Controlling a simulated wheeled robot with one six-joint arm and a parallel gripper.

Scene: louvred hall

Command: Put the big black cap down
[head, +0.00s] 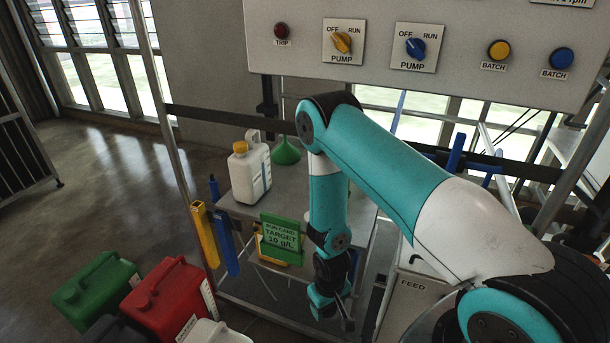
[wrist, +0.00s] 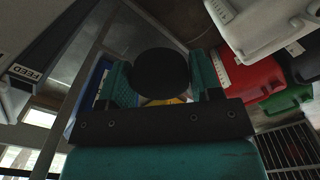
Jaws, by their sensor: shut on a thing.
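The big black cap (wrist: 160,73) shows in the wrist view as a dark round disc between the two teal fingers of my gripper (wrist: 163,80). My gripper is shut on it, with a finger against each side. In the head view my gripper (head: 332,312) hangs low in front of the grey bench, below the green run card, and the cap cannot be made out there.
A white jug with a yellow cap (head: 250,172) and a green funnel (head: 286,151) stand on the grey bench (head: 225,200). Green (head: 97,290) and red (head: 170,300) jerrycans stand at lower left. A panel (head: 420,75) with knobs hangs above. A FEED container (head: 405,290) is right of my gripper.

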